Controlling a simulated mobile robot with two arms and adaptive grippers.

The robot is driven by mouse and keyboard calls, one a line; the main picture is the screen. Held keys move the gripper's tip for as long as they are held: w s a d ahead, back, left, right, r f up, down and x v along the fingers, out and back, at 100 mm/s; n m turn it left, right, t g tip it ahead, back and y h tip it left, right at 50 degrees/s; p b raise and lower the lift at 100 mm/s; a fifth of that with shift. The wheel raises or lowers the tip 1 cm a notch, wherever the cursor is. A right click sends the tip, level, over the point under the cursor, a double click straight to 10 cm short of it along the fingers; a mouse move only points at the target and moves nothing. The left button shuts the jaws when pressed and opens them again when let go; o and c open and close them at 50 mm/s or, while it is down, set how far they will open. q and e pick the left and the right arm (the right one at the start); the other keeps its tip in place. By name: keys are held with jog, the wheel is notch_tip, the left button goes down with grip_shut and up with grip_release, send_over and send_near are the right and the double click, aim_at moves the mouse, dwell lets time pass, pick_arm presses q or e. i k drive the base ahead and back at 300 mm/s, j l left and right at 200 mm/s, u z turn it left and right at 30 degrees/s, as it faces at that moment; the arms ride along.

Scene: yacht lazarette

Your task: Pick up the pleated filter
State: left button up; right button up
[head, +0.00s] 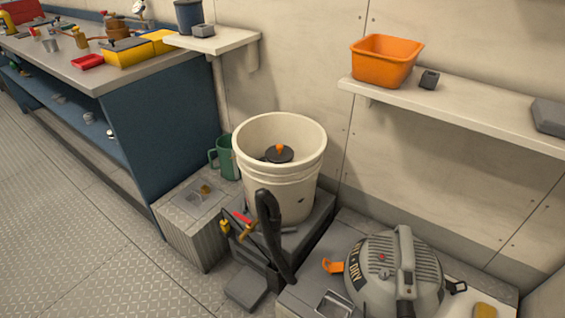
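No pleats of a filter are clearly visible. A dark round piece with an orange knob (279,153) shows inside the cream bucket (280,190). It may be the end cap of the pleated filter, but the bucket wall hides whatever is below it. The bucket stands upright on a dark grey box between the workbench and a wet/dry vacuum. The vacuum's grey ribbed head (393,275), with a handle on top, sits at the lower right. Neither of my grippers is in the head view.
A black curved hose or handle (268,220) rises close in front of the bucket. A green jug (227,158) stands behind left of it. A wall shelf (460,118) with an orange bin (385,60) is at right. The left floor (60,220) is clear.

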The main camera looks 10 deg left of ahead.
aim_at(280, 153)
jog(key=i+j+z, duration=0.1)
jog(key=j+z, duration=0.25)
jog(key=j, duration=0.4)
jog(key=j+z, duration=0.35)
jog(key=j, duration=0.45)
